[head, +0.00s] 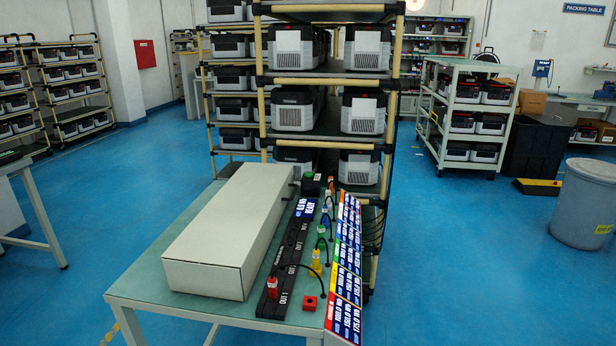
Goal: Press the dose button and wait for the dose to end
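A green round button (309,176) tops a small dark box at the far end of the table. A small red square block with a round centre (309,303) lies at the near end. I cannot tell which is the dose button. A small blue display (305,208) shows white text that seems to read "READY". It sits at the far end of a black strip (287,258) marked with OUT labels. A red plug (272,287) stands on the strip near OUT 1. Neither of my grippers is in view.
A long pale box (230,230) fills the left of the green table (150,285). Yellow (316,262), green and blue plugs with black cables stand right of the strip. A coloured label panel (346,262) lines the right edge.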

